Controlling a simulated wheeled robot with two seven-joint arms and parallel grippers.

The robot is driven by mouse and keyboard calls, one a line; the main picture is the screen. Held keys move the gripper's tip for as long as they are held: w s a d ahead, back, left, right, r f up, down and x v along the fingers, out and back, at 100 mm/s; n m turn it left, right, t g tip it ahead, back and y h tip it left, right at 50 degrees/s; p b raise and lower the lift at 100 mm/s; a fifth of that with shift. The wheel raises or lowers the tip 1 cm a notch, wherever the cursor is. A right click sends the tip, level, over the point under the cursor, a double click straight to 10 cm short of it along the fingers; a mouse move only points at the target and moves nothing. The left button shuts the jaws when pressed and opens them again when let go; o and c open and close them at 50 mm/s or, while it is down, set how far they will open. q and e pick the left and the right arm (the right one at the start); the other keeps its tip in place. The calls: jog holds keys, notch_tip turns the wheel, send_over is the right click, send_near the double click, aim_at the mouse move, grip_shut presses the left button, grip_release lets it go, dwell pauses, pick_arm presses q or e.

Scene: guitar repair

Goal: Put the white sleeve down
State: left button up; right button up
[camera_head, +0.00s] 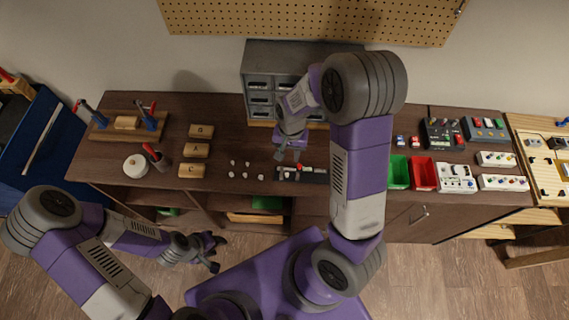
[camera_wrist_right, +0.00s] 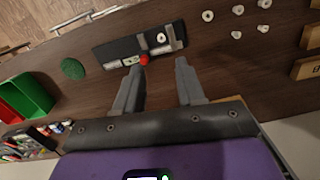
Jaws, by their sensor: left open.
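A small white sleeve (camera_wrist_right: 161,37) sits on a dark block (camera_wrist_right: 116,49) with metal bars, seen in the right wrist view. The block also shows in the head view (camera_head: 315,175), near the table's front edge. A red-tipped piece (camera_wrist_right: 144,60) lies on the block's edge. Several similar white sleeves (camera_wrist_right: 236,34) stand on the bare table beside the block. My right gripper (camera_head: 288,155) is above and behind the block, its fingers apart (camera_wrist_right: 158,75) with nothing visible between them. My left gripper (camera_head: 216,253) is open and empty, in front of the table.
A grey drawer cabinet (camera_head: 262,62) stands behind my right arm. Wooden blocks (camera_head: 196,150) are left of the loose sleeves. Green (camera_head: 399,172) and red (camera_head: 422,173) bins and several pedal boards are at the right. A white round pot (camera_head: 136,166) stands at the left.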

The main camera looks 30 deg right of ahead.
jog(key=s+a+f+n, duration=0.1)
jog(key=a+f, duration=0.1)
jog(key=f, duration=0.1)
jog(key=s+a+f+n+y, duration=0.1)
jog(key=s+a+f, duration=0.1)
jog(key=f, duration=0.1)
jog(key=s+a+f, duration=0.1)
jog(key=a+f, duration=0.1)
jog(key=f, duration=0.2)
jog(key=shift+s+n+y, duration=0.3)
jog(key=shift+s+n, duration=0.1)
jog(key=s+a+f+n+t+y, duration=0.1)
jog(key=s+a+f+n+y, duration=0.1)
jog(key=s+a+f, duration=0.3)
jog(key=shift+s+a+f, duration=0.35)
jog(key=shift+s+a, duration=0.45)
jog(key=shift+a, duration=0.45)
jog(key=shift+f, duration=0.1)
